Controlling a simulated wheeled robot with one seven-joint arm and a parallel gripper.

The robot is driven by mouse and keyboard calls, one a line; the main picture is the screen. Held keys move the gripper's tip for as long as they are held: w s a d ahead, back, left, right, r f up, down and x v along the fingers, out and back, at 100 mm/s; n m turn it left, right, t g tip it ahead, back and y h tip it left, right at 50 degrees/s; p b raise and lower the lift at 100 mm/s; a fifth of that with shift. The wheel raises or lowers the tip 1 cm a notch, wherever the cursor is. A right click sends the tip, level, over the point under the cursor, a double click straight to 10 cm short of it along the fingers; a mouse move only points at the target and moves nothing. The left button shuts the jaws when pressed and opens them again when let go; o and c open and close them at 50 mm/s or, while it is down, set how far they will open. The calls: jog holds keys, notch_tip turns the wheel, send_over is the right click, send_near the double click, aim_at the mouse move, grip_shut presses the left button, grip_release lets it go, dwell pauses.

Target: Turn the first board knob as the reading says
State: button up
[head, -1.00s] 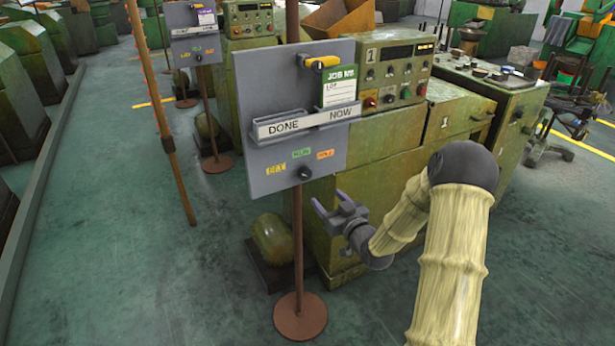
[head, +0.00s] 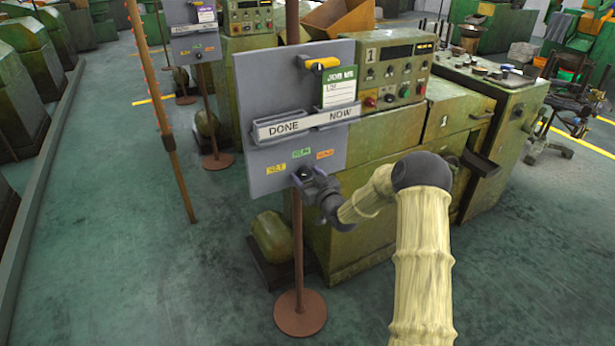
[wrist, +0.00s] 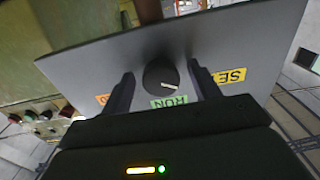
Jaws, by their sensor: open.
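The first board (head: 265,90) is a grey panel on a brown post, with DONE and NOW trays and a JOB card. Its dark round knob (wrist: 160,76) sits between my fingers in the wrist view. A short white mark on it lies on the side of the green RUN label (wrist: 169,102) and the yellow SET label (wrist: 229,76). The orange label (wrist: 103,98) is mostly hidden by a finger. My gripper (wrist: 163,82) is open, its fingers on either side of the knob, with gaps showing. In the head view my gripper (head: 312,180) covers most of the knob.
Machine 1 (head: 370,145) stands right behind the board, with a control panel (head: 395,70) whose lit display is unreadable here. The post's round base (head: 300,315) is on the floor. A second board (head: 195,40) stands further back left.

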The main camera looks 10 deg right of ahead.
jog(key=shift+c, duration=0.2)
jog(key=c, duration=0.9)
jog(key=shift+m, duration=0.3)
jog(key=m+b, duration=0.1)
jog(key=m, duration=0.4)
jog(key=shift+b, duration=0.4)
jog(key=m, duration=0.6)
jog(key=shift+a+r, duration=0.1)
jog(key=o, duration=0.9)
